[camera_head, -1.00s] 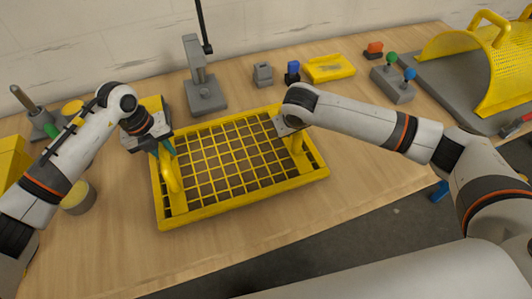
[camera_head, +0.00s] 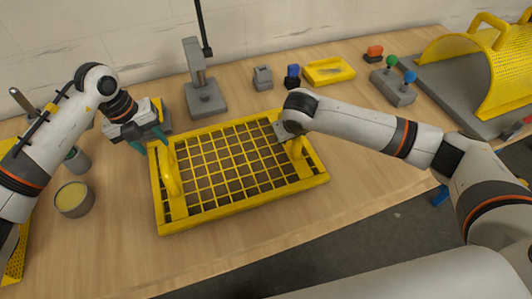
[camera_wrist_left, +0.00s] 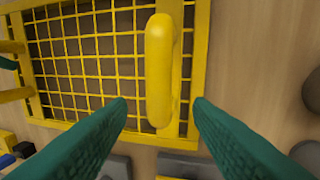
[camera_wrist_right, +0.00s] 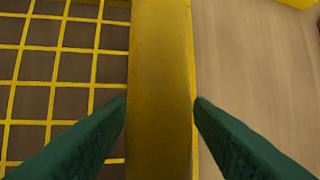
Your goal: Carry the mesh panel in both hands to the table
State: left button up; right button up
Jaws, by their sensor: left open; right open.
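The mesh panel (camera_head: 232,166) is a yellow frame with a dark-backed grid and a yellow handle at each end. It lies flat on the wooden table (camera_head: 110,240). My left gripper (camera_head: 158,140) is open, just behind and above the left handle (camera_head: 171,172). In the left wrist view that handle (camera_wrist_left: 160,70) stands ahead between the open fingers, apart from them. My right gripper (camera_wrist_right: 160,105) is open at the panel's right end. In the right wrist view the yellow handle (camera_wrist_right: 160,60) runs between its fingers. In the head view my arm partly hides the right handle (camera_head: 296,147).
A grey stand (camera_head: 203,90) rises behind the panel. A grey block (camera_head: 263,77), a blue-topped part (camera_head: 292,75) and a yellow tray (camera_head: 328,71) stand at the back. A round tin (camera_head: 74,199) is at left. A yellow mesh guard (camera_head: 490,75) is far right.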

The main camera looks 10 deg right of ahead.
pick_arm(q)
jog(key=r, duration=0.2)
jog(key=a+r, duration=0.1)
jog(key=r, duration=0.2)
jog(key=shift+r, duration=0.35)
pick_arm(e)
jog(key=v, duration=1.2)
pick_arm(q)
jog(key=shift+s, duration=0.1)
